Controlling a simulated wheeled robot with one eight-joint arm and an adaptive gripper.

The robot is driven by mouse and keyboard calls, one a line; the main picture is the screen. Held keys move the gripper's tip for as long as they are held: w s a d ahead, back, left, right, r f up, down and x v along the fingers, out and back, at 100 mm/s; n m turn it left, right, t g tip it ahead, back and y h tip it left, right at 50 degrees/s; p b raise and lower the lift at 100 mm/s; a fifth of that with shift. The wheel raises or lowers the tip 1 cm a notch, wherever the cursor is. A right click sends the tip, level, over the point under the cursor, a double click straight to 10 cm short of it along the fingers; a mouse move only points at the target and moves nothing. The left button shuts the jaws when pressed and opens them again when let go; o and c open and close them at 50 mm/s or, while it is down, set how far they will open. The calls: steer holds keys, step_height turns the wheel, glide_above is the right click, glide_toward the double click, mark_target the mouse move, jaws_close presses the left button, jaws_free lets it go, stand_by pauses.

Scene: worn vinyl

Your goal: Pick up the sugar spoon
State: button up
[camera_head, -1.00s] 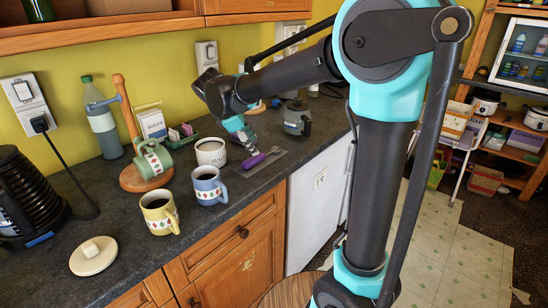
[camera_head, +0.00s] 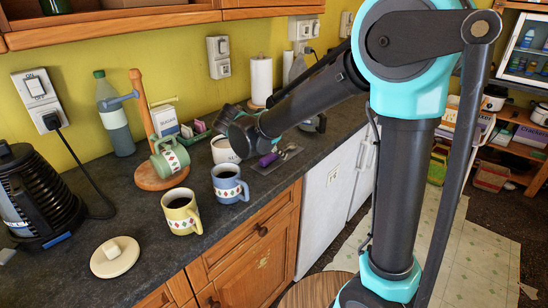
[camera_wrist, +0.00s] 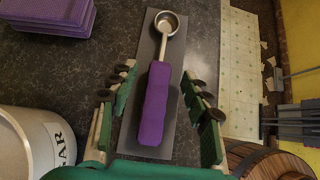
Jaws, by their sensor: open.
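The sugar spoon has a purple handle (camera_wrist: 155,105) and a round metal bowl (camera_wrist: 167,22). It lies on a flat grey mat (camera_wrist: 185,120) in the wrist view, its bowl pointing away from my gripper. My gripper (camera_wrist: 160,88) is open and empty, with one green finger on each side of the handle and gaps between. I cannot tell how high the fingers are above the mat. In the head view the purple handle (camera_head: 268,159) shows beside my wrist, and the fingers are hidden behind the arm.
The white sugar pot (camera_wrist: 28,145) stands close to the left finger. A purple stack (camera_wrist: 48,15) lies at upper left. A blue mug (camera_head: 228,184) and a yellow mug (camera_head: 181,212) stand on the counter nearby. The counter's front edge is to the spoon's right in the wrist view.

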steer(key=shift+w+d+f, duration=0.25)
steer(key=shift+w+f, duration=0.2)
steer(key=shift+f, duration=0.05)
steer(key=shift+c, duration=0.4)
jaws_close()
steer(key=shift+r, duration=0.1)
step_height(320, 180, up, 20)
